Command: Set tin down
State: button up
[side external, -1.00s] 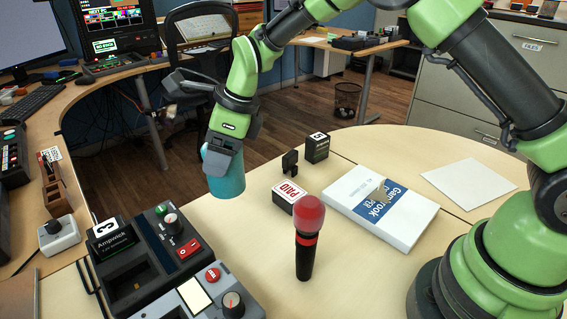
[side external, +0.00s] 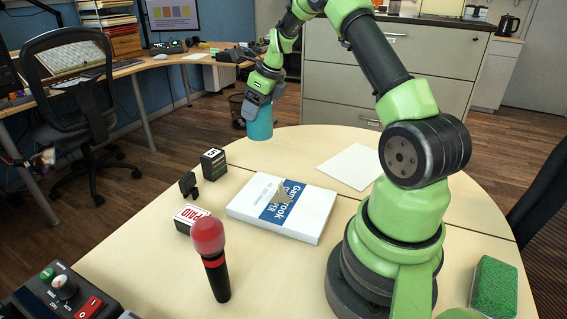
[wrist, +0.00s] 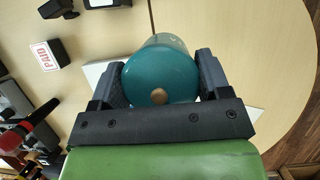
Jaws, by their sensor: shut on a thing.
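The teal tin (side external: 259,124) is upright in my gripper (side external: 262,98), at the far edge of the round-ended wooden table (side external: 300,145) in the side view. In the wrist view the tin (wrist: 160,72) sits between the two dark fingers of my gripper (wrist: 160,80), its round teal end with a tan spot facing the camera. The fingers are shut on its sides. Whether its base touches the tabletop or is just above it I cannot tell.
A white paper pack (side external: 300,222) lies nearer, a white sheet (side external: 351,166) to its right. A green sponge (side external: 494,287) lies at right.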

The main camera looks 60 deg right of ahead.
jog(key=s+d+m, duration=0.1)
jog(key=s+d, duration=0.3)
jog(key=d, duration=0.1)
jog(key=shift+m+h, duration=0.3)
jog(key=shift+h, duration=0.1)
jog(key=shift+s+d+f, duration=0.1)
jog(key=shift+f, duration=2.4)
jog(key=shift+s+d+f, duration=0.1)
jog(key=shift+f, duration=2.4)
jog(key=shift+a+f, duration=0.1)
jog(key=shift+f, duration=0.05)
jog(key=o, duration=0.9)
